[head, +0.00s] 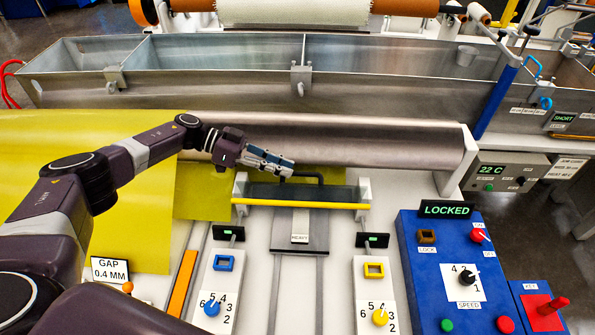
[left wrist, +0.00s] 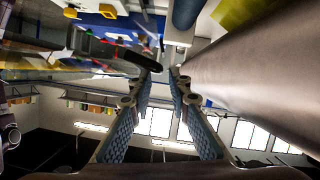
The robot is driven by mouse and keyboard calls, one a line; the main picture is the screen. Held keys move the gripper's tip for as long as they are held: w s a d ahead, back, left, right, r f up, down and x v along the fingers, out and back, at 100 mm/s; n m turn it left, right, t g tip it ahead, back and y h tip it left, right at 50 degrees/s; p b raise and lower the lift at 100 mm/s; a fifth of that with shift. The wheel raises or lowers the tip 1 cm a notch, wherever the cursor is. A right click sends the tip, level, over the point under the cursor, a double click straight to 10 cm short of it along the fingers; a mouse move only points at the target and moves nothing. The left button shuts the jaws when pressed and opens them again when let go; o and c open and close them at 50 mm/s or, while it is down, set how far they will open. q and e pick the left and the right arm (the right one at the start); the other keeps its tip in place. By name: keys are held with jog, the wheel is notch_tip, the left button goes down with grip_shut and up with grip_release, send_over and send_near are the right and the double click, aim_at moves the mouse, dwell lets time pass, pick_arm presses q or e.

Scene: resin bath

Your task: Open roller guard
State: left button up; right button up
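The roller guard is a clear panel (head: 342,195) with a yellow front bar (head: 300,205), set low between two light end brackets in front of the long metal roller (head: 340,145). A black handle (head: 312,175) stands up from its back edge. My left gripper (head: 287,170) reaches in from the left, its tips at the handle's left end. In the left wrist view the blue-padded fingers (left wrist: 166,75) are apart with nothing seen gripped. The dark handle (left wrist: 142,61) shows beside the left fingertip; contact is unclear. My right gripper is not in view.
A blue control box (head: 420,285) at right has a display (head: 446,209) reading LOCKED. Metal troughs (head: 400,75) lie behind the roller. Yellow sheet (head: 130,190) covers the left. Two white dial panels (head: 222,290) (head: 374,300) stand in front of the guard.

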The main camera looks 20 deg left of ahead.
pick_arm(q)
jog(key=v, duration=0.6)
jog(key=shift+a, duration=0.3)
jog(key=shift+r, duration=0.15)
